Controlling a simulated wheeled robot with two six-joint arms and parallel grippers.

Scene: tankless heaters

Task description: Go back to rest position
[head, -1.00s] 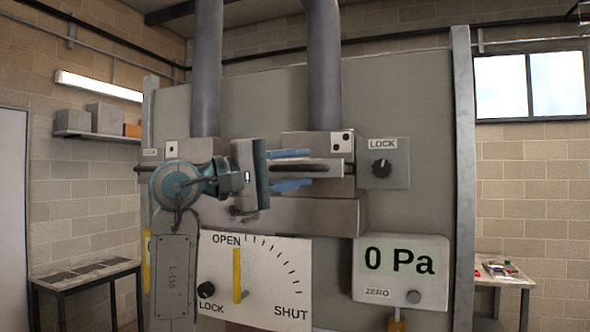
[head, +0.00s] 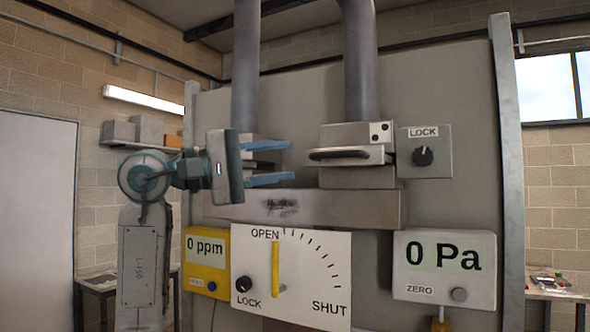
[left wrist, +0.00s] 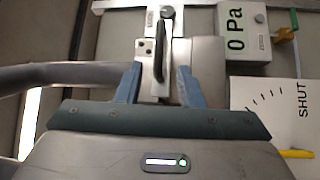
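My left gripper (head: 279,162) is in the middle-left of the head view, its blue fingers apart with nothing between them. It is left of a metal block with a dark-edged handle (head: 347,153), with a visible gap. In the left wrist view, the open fingers (left wrist: 159,82) point toward that block, and the handle (left wrist: 159,58) shows beyond them. My right gripper is not in view.
The panel carries a lock knob (head: 423,156), an OPEN/SHUT dial plate (head: 312,265), a yellow ppm meter (head: 206,262) and a Pa gauge (head: 445,292). Two grey pipes (head: 359,60) rise above. A side table (head: 560,295) stands at right.

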